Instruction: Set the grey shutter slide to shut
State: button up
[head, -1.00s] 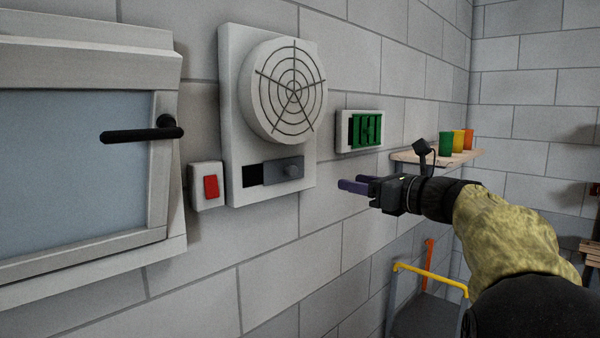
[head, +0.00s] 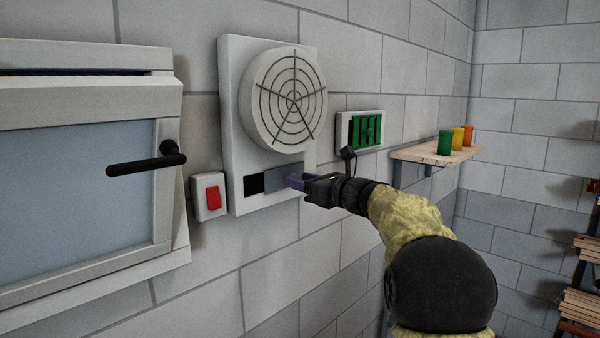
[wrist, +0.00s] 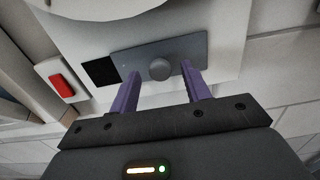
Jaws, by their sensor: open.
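The grey shutter slide (head: 278,179) sits in the lower part of the white fan panel (head: 232,120), below the round grille. A black opening (head: 254,183) shows at its left. In the wrist view the slide (wrist: 135,57) has a round grey knob (wrist: 160,69) near its middle, and the black opening (wrist: 99,71) is again at its left. My gripper (head: 292,181) is at the right part of the slide. In the wrist view its two purple fingers (wrist: 163,82) are open, one on each side of the knob, with gaps visible. The knob is hidden in the head view.
A red switch (head: 213,197) is on the wall left of the panel. A window (head: 80,185) with a black handle (head: 147,165) is further left. A green vent (head: 366,131) and a shelf (head: 420,153) with coloured cups are to the right.

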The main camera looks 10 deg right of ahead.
jog(key=shift+w+a, duration=0.3)
jog(key=shift+w, duration=0.15)
jog(key=shift+c, duration=0.2)
grip_shut()
jog(key=shift+f, duration=0.1)
